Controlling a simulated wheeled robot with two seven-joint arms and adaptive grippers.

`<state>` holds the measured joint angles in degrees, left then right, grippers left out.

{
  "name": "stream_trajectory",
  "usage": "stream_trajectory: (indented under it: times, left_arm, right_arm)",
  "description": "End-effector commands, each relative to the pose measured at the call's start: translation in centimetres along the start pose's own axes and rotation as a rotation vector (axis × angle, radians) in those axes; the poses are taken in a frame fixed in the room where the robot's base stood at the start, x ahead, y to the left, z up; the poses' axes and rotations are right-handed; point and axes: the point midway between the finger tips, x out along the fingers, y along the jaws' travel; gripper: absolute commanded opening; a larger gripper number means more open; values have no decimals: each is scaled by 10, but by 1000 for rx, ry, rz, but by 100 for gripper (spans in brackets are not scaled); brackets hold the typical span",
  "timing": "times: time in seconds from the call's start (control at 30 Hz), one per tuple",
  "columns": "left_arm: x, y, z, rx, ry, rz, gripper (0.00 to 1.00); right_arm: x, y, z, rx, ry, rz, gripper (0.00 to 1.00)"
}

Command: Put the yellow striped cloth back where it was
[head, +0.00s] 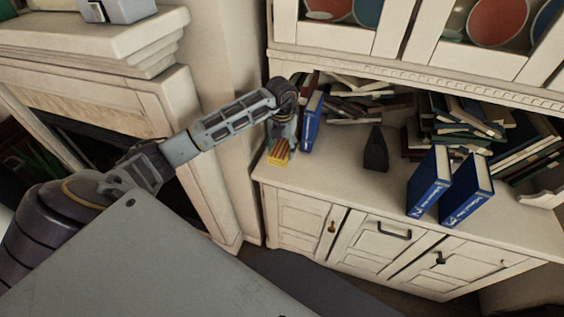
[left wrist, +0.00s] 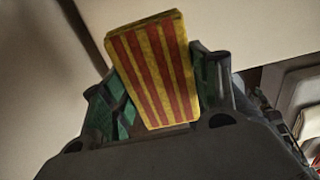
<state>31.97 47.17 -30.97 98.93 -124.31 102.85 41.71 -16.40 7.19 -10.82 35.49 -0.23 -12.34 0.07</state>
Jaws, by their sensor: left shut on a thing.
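The yellow cloth with red stripes (left wrist: 155,70) looks like a folded block in the left wrist view. It sits between the two green-padded fingers of my left gripper (left wrist: 160,92), which is shut on it. In the head view the cloth (head: 278,152) shows at the end of my left arm, over the left front corner of the white cabinet top (head: 345,195). I cannot tell whether it touches the surface. My left gripper (head: 280,143) is small and partly hidden there. My right gripper is not in view.
A blue book (head: 312,122) stands close to the right of my left gripper. A dark block-like object (head: 376,150) stands mid-cabinet. Two blue books (head: 428,182) stand further right, with many piled books behind. The cabinet top's front middle is clear. A fireplace mantel (head: 95,40) is at left.

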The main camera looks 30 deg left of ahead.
Motion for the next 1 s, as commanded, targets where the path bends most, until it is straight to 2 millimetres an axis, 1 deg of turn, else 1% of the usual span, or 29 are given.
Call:
stream_trajectory:
  times: [0.03,0.1,0.2,0.3,0.67,0.77,1.0]
  left_arm:
    - [8,0,-1,1,3,-1,41]
    - [16,0,-1,1,3,-1,41]
    - [25,-1,0,1,1,-2,41]
    - [28,-1,0,1,0,-2,41]
    - [31,0,0,1,0,-1,41]
    - [38,0,-1,1,1,0,41]
    - [62,-1,0,1,1,-1,41]
  right_arm:
    - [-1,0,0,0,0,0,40]
    - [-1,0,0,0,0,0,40]
    - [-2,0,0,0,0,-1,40]
    - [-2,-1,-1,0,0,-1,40]
    - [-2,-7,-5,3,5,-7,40]
    - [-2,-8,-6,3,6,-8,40]
    - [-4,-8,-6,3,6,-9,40]
